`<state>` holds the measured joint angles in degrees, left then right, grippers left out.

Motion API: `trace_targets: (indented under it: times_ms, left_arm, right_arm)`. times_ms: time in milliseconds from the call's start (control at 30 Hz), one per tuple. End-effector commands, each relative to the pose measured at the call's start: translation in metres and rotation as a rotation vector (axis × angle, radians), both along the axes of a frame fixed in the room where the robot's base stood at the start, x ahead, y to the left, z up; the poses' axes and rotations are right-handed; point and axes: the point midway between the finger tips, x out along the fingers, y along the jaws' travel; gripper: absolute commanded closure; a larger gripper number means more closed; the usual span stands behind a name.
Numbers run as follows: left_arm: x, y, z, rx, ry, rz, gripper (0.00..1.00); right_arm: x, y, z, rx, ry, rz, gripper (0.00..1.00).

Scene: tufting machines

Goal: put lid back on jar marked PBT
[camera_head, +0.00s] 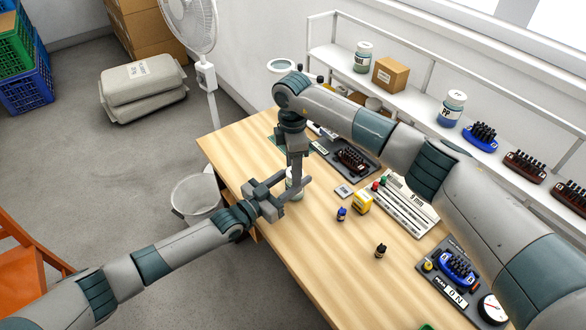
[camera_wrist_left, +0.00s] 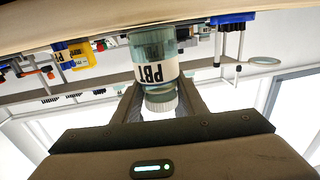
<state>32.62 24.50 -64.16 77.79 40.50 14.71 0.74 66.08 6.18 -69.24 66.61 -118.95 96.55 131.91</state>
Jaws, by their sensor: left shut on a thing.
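The jar marked PBT (camera_wrist_left: 153,50) stands upright on the table, teal-green with a white label; the left wrist view is upside down. A white ribbed lid (camera_wrist_left: 161,101) shows at its top, but I cannot tell whether it is seated. In the head view the jar (camera_head: 293,182) is mostly hidden by my grippers. My left gripper (camera_head: 287,186) comes in from the side and is shut on the jar, with its fingers on either side. My right gripper (camera_head: 296,168) points straight down just above the jar. Its fingertips are hidden, so its grip cannot be made out.
A shelf with a jar marked PP (camera_head: 451,108) runs along the wall. A bin (camera_head: 196,196) stands left of the table.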

Motion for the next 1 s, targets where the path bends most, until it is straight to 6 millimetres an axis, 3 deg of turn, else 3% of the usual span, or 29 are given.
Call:
trace_targets:
  times_ms: [167, 300, 1000]
  left_arm:
    - [0.0003, 0.0031, -0.0029, 0.008, 0.005, 0.004, 1.0]
    - [0.0004, 0.004, -0.0035, 0.009, 0.005, 0.005, 1.0]
    - [0.0042, 0.0092, -0.0033, 0.012, 0.005, 0.013, 1.0]
  right_arm:
    - [-0.0006, 0.0018, 0.0032, 0.002, 0.0, 0.003, 0.57]
    - [-0.0004, 0.0015, 0.0039, 0.002, 0.0, 0.003, 0.85]
    - [-0.0033, -0.001, -0.0035, -0.005, 0.011, 0.002, 0.87]
